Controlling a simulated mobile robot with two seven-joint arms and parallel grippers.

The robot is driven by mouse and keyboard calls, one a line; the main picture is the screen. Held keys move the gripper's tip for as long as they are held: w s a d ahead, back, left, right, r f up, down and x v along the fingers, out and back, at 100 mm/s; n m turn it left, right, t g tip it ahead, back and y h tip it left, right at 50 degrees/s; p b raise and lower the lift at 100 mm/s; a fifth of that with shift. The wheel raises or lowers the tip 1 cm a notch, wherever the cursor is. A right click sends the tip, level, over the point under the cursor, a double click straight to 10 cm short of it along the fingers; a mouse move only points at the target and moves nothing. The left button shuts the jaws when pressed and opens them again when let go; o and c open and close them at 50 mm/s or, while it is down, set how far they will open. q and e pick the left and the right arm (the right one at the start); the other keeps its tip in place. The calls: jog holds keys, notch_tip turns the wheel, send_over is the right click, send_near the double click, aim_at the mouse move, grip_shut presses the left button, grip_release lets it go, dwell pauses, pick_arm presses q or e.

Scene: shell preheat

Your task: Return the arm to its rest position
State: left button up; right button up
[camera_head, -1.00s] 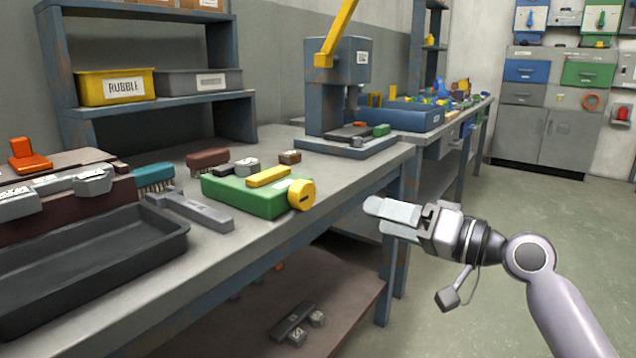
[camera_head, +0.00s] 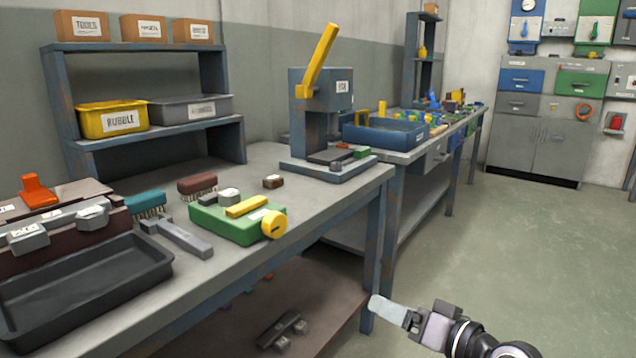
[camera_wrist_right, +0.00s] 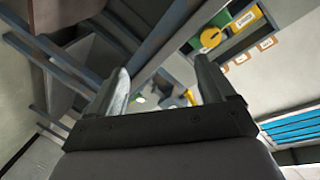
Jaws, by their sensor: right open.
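My right gripper (camera_head: 398,312) is at the lower right of the head view, beside the front corner of the near workbench and lower than its top. In the right wrist view its two fingers (camera_wrist_right: 160,88) stand apart with nothing held between them. The rest of my right arm is mostly cut off by the bottom edge of the head view. My left gripper shows in neither view.
The near workbench (camera_head: 225,275) runs along the left. It bears a black tray (camera_head: 85,290), a green box (camera_head: 235,220) with a yellow knob, brushes and a press (camera_head: 320,115) with a yellow lever. Open floor (camera_head: 530,240) lies to the right.

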pick_arm(q)
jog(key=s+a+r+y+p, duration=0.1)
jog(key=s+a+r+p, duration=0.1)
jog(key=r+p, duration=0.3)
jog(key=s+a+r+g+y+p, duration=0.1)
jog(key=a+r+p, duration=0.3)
jog(key=p, duration=1)
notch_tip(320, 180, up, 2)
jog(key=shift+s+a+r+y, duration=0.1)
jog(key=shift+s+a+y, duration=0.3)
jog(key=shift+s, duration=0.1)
pick_arm(e)
jog(key=s+d+f+h, duration=0.1)
jog(key=s+d+h, duration=0.1)
jog(key=s, duration=0.6)
jog(key=s+d+f+n+g+h, duration=0.1)
jog(key=s+d+h, duration=0.1)
jog(key=s, duration=0.7)
jog(key=s+d+f+n+h, duration=0.1)
jog(key=s+h, duration=0.3)
jog(key=s, duration=0.4)
jog(key=shift+s+d+f+g, duration=0.35)
jog(key=shift+d+f, duration=0.25)
jog(key=shift+d, duration=0.25)
